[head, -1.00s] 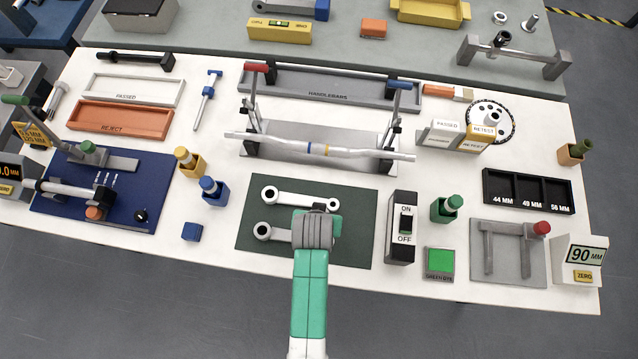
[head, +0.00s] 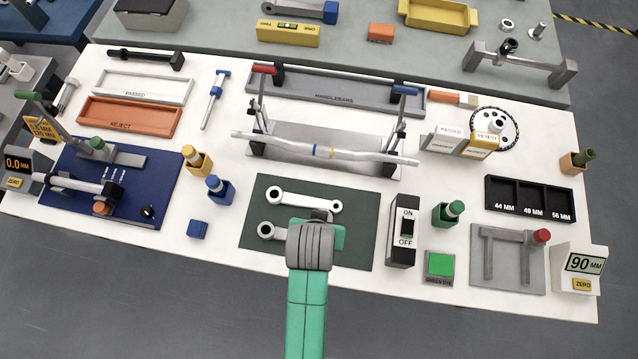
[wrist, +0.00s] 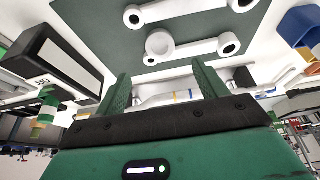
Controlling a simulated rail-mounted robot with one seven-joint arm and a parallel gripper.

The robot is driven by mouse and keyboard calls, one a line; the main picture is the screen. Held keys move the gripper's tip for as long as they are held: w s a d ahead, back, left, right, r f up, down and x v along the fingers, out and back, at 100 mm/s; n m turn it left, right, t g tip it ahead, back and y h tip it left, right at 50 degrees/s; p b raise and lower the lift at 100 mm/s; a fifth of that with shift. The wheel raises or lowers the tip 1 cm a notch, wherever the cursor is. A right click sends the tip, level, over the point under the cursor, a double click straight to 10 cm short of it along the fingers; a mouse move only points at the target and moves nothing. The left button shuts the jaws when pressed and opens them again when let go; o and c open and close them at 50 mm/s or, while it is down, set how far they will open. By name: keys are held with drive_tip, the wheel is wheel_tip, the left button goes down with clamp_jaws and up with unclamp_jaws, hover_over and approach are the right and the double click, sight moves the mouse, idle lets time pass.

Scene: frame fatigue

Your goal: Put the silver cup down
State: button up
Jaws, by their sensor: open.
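A silver, round, hollow piece (wrist: 160,43), which looks like the cup, shows in the wrist view on the dark green mat (wrist: 85,12). It is close by one end of a silver crank arm (wrist: 190,50); whether it touches it I cannot tell. My gripper (wrist: 161,74) is open, its two green fingers apart and empty, with the cup beyond the fingertips. In the head view my gripper (head: 310,245) is over the near part of the mat (head: 355,250); its wrist hides the fingers and the cup.
A second crank arm (head: 268,229) lies on the mat. The ON/OFF switch box (head: 402,245) stands right of the mat, a blue block (head: 197,229) left. Behind the mat is a stand with the silver handlebar (head: 345,155).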

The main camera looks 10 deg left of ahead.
drive_tip(key=shift+s+r, duration=0.25)
drive_tip(key=shift+r, duration=0.35)
drive_tip(key=w+r+t, duration=0.3)
drive_tip(key=w+r, duration=0.1)
drive_tip(key=r, duration=0.6)
drive_tip(key=w+r+t, duration=0.4)
drive_tip(key=w+r, duration=0.1)
drive_tip(key=r, duration=0.5)
drive_tip(key=w+r+t, duration=0.3)
drive_tip(key=w+r, duration=0.1)
drive_tip(key=r, duration=0.5)
drive_tip(key=s+d+r+t, duration=0.1)
drive_tip(key=s+r+t, duration=0.2)
drive_tip(key=r, duration=0.8)
drive_tip(key=s+d+r+t, duration=0.1)
drive_tip(key=s+r+t, duration=0.2)
drive_tip(key=r, duration=0.7)
drive_tip(key=s+d+r+t, duration=0.1)
drive_tip(key=s+r+t, duration=0.2)
drive_tip(key=r, duration=0.8)
drive_tip(key=shift+s+r+t, duration=0.3)
drive_tip(key=shift+r+t, duration=0.05)
drive_tip(key=shift+t, duration=0.45)
drive_tip(key=shift+o, duration=0.5)
drive_tip(key=shift+d, duration=0.1)
